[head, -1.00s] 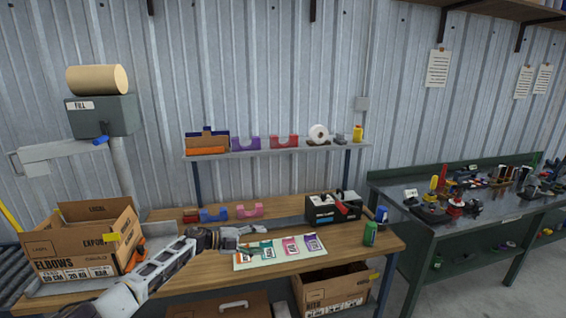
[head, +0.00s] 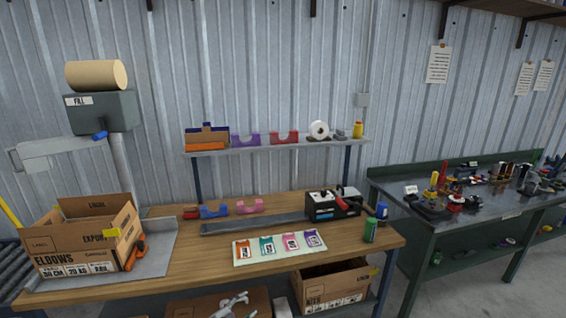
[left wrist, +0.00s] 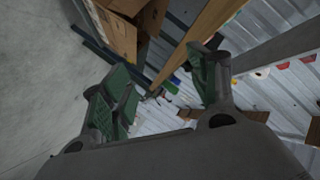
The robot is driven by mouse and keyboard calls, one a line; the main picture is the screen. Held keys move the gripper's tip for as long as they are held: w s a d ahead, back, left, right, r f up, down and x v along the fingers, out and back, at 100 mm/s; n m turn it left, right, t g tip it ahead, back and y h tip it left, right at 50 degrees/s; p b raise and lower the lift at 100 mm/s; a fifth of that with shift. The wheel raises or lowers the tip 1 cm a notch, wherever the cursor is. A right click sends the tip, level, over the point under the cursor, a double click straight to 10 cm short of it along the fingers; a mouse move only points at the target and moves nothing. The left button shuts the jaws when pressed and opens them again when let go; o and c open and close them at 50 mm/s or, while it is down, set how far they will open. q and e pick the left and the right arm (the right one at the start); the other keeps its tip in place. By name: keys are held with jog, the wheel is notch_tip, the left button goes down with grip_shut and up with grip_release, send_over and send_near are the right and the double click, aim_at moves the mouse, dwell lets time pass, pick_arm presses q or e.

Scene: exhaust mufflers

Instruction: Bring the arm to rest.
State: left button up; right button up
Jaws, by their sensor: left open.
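My right gripper is in neither view.
The wooden workbench (head: 190,262) holds a pale mat (head: 243,260) with several coloured packets in a row. An open elbows carton (head: 75,245) stands at left, a green can (head: 370,230) at right. Another carton (head: 333,287) sits below the bench. A green-framed table (head: 490,222) stands at right.

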pick_arm(q)
jog(key=s+a+f+n+g+y, duration=0.2)
jog(key=s+a+f+n+y, duration=0.15)
jog(key=s+f, duration=0.95)
jog(key=s+a+f+n+g+y, duration=0.25)
jog(key=s+a+f+n, duration=0.25)
jog(key=s+f, duration=0.8)
jog(key=s+a+f+n+g+y, duration=0.1)
jog(key=s+f+g, duration=0.1)
jog(key=s, duration=1)
jog(key=s+f+n+g+y, duration=0.1)
jog(key=s+f, duration=0.4)
jog(key=s, duration=0.7)
jog(key=s+a+f+n+g+b, duration=0.1)
jog(key=s+f+n+g, duration=0.1)
jog(key=s, duration=1.1)
notch_tip(320, 180, down, 2)
jog(key=shift+a+f+g+y, duration=0.25)
jog(key=shift+a+g+y, duration=0.15)
jog(key=shift+g, duration=0.45)
jog(key=shift+w, duration=0.1)
